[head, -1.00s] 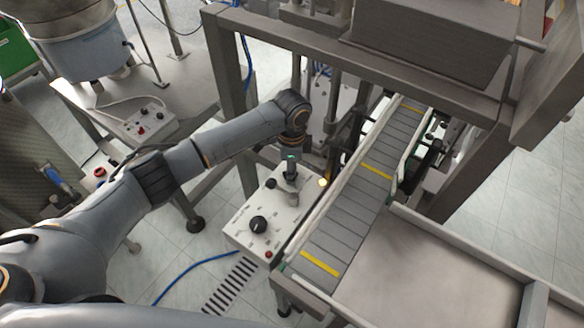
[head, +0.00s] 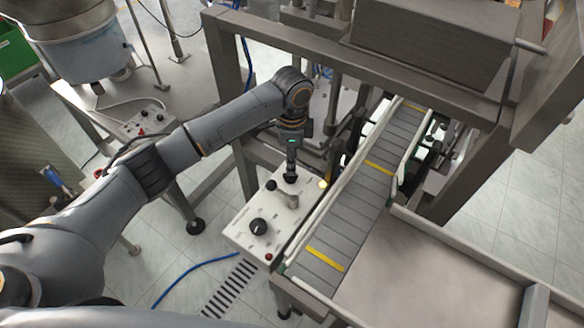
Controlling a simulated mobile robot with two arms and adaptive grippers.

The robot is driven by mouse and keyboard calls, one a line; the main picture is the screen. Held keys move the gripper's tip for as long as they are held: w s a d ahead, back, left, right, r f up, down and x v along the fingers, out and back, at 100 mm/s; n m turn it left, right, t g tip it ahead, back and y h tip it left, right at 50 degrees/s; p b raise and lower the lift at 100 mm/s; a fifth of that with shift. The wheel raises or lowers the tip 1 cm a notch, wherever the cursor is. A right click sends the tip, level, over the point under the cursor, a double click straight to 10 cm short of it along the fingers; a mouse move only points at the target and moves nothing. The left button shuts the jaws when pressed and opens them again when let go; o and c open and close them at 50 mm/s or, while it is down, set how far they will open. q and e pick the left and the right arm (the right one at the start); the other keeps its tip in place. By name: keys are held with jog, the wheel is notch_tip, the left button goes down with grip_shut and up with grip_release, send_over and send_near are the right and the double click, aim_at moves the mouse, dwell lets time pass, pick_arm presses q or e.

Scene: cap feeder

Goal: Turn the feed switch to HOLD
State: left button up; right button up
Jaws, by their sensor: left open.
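A pale control panel (head: 243,232) sits beside the conveyor in the head view. It carries a large black round knob (head: 258,226) near its front and a grey knob (head: 290,201) farther back. Their labels are too small to read, so I cannot tell which is the feed switch or where it points. My left gripper (head: 290,179) is open, pointing down over the back of the panel, just behind and above the grey knob. It appears to hold nothing. Contact with the panel cannot be made out. My right gripper is not in view.
A conveyor belt (head: 344,221) with yellow stripes runs close along the panel's right side. A red button (head: 268,257) and a lit yellow lamp (head: 323,184) are on the panel. A metal frame (head: 400,75) stands behind. A blue cable (head: 190,274) lies on the floor.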

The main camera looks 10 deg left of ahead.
pick_arm(q)
notch_tip(320, 180, up, 6)
jog(key=shift+s, duration=0.1)
dwell(0.7)
